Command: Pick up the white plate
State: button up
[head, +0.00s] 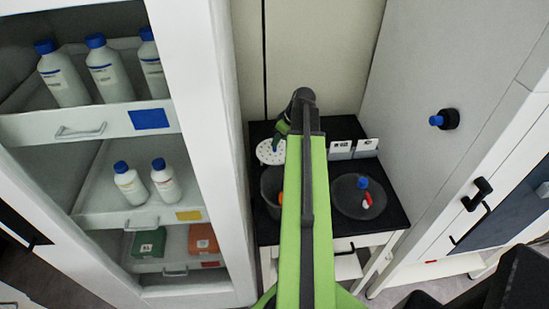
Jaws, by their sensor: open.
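The white plate (268,154) is a round disc with small dark holes. It is at the back left of the black table top (340,127), and part of its right side is hidden by my arm and gripper. My gripper (277,142) is over the plate's upper right edge, pointing down. It is open and holds nothing that I can see. I cannot tell whether its fingers touch the plate.
A dark round container (270,190) stands in front of the plate, partly behind my arm. A clear round dish (350,208) with small coloured items lies at right. A white cabinet (195,110) with bottles borders the left.

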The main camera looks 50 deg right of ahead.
aim_at(275, 152)
jog(key=b+x, duration=0.5)
jog(key=shift+s+f, duration=0.1)
jog(key=shift+f, duration=0.1)
jog(key=shift+r, duration=0.2)
jog(key=shift+c, duration=0.4)
grip_shut()
